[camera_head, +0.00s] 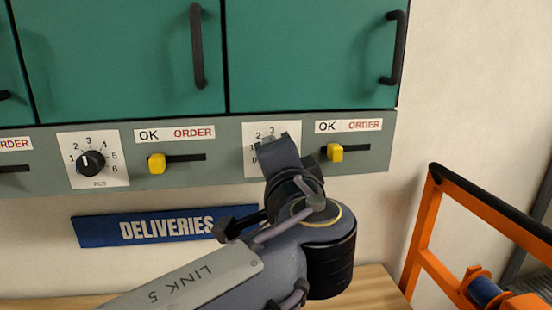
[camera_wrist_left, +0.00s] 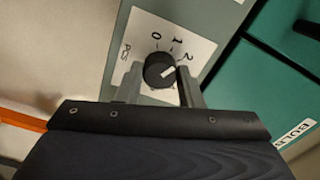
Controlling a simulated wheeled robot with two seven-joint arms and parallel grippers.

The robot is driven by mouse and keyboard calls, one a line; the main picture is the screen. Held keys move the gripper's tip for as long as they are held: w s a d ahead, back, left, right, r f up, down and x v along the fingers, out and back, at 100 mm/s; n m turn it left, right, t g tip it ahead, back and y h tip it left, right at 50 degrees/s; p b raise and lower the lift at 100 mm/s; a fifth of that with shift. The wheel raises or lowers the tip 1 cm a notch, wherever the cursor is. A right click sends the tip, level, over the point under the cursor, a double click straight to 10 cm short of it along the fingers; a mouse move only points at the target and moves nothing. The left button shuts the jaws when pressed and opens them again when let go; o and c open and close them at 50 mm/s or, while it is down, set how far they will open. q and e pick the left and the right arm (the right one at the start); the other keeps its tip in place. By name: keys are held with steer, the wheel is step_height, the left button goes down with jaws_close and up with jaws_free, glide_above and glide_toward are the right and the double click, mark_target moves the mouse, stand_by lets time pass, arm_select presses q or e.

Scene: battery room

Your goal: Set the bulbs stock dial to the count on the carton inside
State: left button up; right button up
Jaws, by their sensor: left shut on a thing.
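In the head view, the right-hand dial's white plate (camera_head: 251,134) sits under the right green cabinet door (camera_head: 310,55), mostly behind my left gripper (camera_head: 274,150). The wrist view shows the black dial knob (camera_wrist_left: 160,70) between the fingers of my left gripper (camera_wrist_left: 158,88), which is shut on it. The knob's white pointer appears to be directed near 2; the higher numbers are hidden by the gripper. A partly visible label reading "BULB" (camera_wrist_left: 295,131) is on the green door in the wrist view. That door is shut, and no carton shows. My right gripper is not in view.
Another dial (camera_head: 91,163) is to the left. Yellow sliders (camera_head: 156,163) and (camera_head: 335,152) stand at the OK ends of their slots. A blue DELIVERIES sign (camera_head: 150,228) hangs below, above a wooden surface (camera_head: 370,290). An orange frame (camera_head: 420,235) is at right.

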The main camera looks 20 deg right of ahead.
arm_select(q)
steer(key=m+p, duration=0.5)
steer(key=m, duration=3)
steer(key=shift+d+m, duration=0.1)
steer(key=shift+m, duration=0.3)
steer(key=shift+f, duration=0.1)
steer(key=shift+m, duration=0.3)
steer(key=o, duration=1)
steer(key=shift+c, duration=0.2)
